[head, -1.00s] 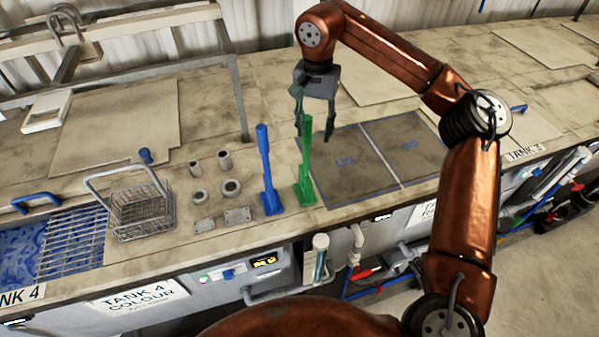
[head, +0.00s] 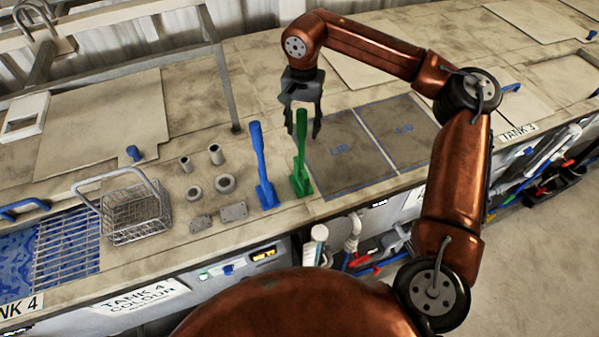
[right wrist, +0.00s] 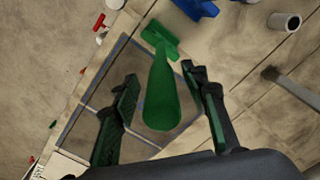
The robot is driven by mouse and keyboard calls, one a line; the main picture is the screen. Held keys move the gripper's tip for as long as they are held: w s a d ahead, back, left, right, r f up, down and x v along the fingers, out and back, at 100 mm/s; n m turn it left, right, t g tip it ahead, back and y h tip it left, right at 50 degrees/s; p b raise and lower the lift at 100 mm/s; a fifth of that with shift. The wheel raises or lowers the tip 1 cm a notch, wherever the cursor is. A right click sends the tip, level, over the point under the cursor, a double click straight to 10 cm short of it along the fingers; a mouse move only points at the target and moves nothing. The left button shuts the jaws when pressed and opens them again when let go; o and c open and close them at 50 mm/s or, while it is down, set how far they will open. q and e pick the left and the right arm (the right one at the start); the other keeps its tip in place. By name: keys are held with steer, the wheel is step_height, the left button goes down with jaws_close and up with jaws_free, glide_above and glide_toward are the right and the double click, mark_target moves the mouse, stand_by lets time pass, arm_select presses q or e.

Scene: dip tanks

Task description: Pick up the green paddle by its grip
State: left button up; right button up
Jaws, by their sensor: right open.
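The green paddle (head: 300,160) stands upright on the bench, its grip pointing up and its wider foot on the bench top. My right gripper (head: 303,130) is open at the height of the grip, its fingers around or just behind the grip's top. In the right wrist view the green paddle (right wrist: 162,95) runs between the two open fingers (right wrist: 168,112), with a gap on both sides. I see no contact. My left gripper is not in view.
A blue paddle (head: 262,170) stands just left of the green one. Metal cylinders, rings and plates (head: 233,211) and a wire basket (head: 137,212) lie further left. Flat lid panels marked in blue (head: 345,165) lie to the right. The bench's front edge is near.

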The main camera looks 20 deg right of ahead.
steer(key=shift+f, duration=0.45)
steer(key=shift+a+f, duration=0.15)
steer(key=shift+f, duration=0.1)
steer(key=c, duration=0.6)
jaws_close()
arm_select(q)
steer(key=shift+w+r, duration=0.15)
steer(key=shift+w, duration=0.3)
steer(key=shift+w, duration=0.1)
arm_select(e)
steer(key=shift+r, duration=0.1)
